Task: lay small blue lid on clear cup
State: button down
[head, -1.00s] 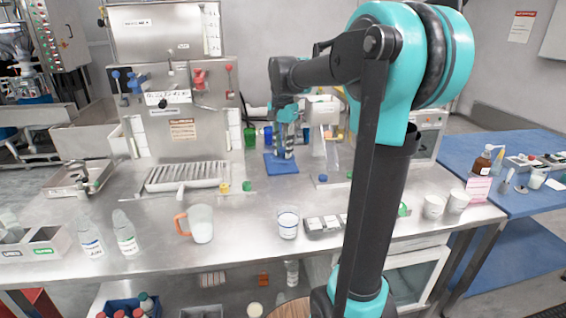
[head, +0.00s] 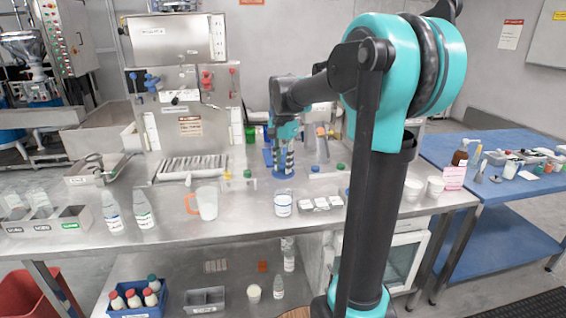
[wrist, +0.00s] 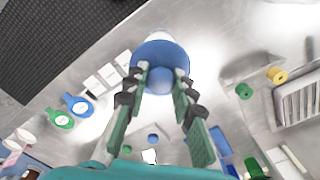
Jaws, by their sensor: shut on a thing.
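The small blue lid (wrist: 160,54) is a round disc with a raised knob, seen near the top centre of the wrist view. My gripper (wrist: 160,82) is shut on its knob. In the head view my gripper (head: 284,162) points down over the bench, with the blue lid (head: 285,173) at its tips. The clear cup (head: 283,206), with pale contents and a label, stands upright near the bench front, below and nearer than the lid. In the wrist view a pale rim (wrist: 160,36) shows behind the lid, which hides most of what is under it.
A pale jug (head: 207,204) with an orange handle stands left of the cup. A compartment tray (head: 321,204) is close on its right. Labelled bottles (head: 143,210) stand at left.

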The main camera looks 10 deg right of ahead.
aim_at(283, 172)
jog(key=shift+f, duration=2.5)
jog(key=shift+f, duration=1.3)
dwell(0.8)
dwell(0.4)
jog(key=c, duration=1.2)
grip_release()
jog(key=shift+o, duration=0.7)
jog(key=o, duration=0.4)
jog(key=shift+o, duration=0.2)
jog(key=shift+r, duration=3)
